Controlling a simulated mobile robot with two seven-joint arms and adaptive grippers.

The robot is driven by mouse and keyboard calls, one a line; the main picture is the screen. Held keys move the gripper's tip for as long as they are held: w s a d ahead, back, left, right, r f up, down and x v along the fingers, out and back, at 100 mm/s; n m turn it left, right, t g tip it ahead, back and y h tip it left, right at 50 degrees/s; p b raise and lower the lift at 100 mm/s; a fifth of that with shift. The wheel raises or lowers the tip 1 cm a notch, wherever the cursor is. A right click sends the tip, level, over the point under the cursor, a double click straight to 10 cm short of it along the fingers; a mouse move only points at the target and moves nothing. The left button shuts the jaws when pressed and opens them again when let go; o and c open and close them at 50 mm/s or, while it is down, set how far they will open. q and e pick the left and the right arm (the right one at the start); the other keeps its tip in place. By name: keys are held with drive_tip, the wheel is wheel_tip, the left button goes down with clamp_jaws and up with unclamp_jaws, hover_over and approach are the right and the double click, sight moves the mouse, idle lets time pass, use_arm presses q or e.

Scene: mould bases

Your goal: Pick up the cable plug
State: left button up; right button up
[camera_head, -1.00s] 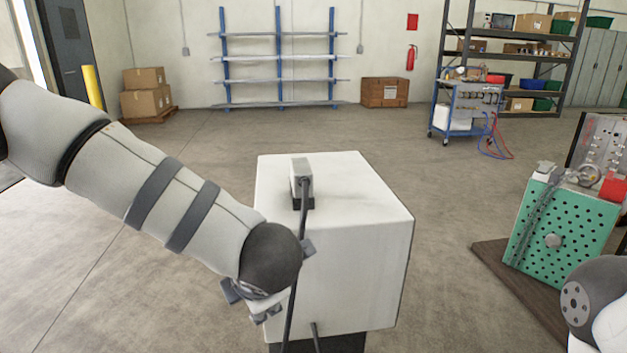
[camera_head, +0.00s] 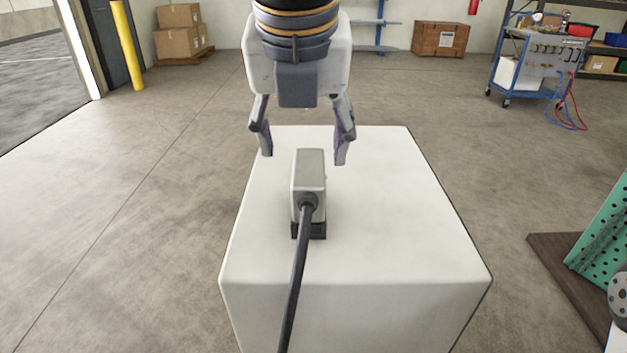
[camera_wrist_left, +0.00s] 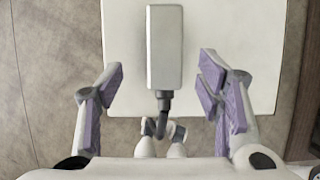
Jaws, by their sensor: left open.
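The cable plug (camera_head: 309,172) is a light grey block standing in a dark base on top of a white box (camera_head: 400,230). Its black cable (camera_head: 297,275) leaves the near side and hangs over the box's front edge. My left gripper (camera_head: 304,150) is open, above and slightly behind the plug, one finger to each side. In the left wrist view the plug (camera_wrist_left: 164,47) lies centred ahead of the open jaws (camera_wrist_left: 160,90), with clear gaps on both sides and no contact.
The box top around the plug is bare. A green perforated panel (camera_head: 605,230) stands on a dark board at the right. A blue cart (camera_head: 535,65) with hoses, a wooden crate (camera_head: 440,40) and cardboard boxes (camera_head: 180,35) stand far back. Floor at the left is clear.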

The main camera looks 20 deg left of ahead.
sight(309, 169)
use_arm(q)
drive_tip(key=x, duration=0.4)
drive_tip(key=b+x, duration=0.1)
drive_tip(key=x, duration=0.1)
drive_tip(key=shift+d+f, duration=0.15)
drive_tip(key=shift+d, duration=0.15)
drive_tip(key=shift+w+a+f, duration=0.1)
drive_tip(key=shift+w+f, duration=0.25)
drive_tip(key=shift+r, duration=0.1)
use_arm(e)
drive_tip(key=shift+s+f+g, duration=0.3)
drive_tip(key=shift+s+f, duration=0.4)
drive_tip(key=shift+f, duration=0.25)
use_arm(q)
drive_tip(key=shift+c, duration=0.6)
clamp_jaws()
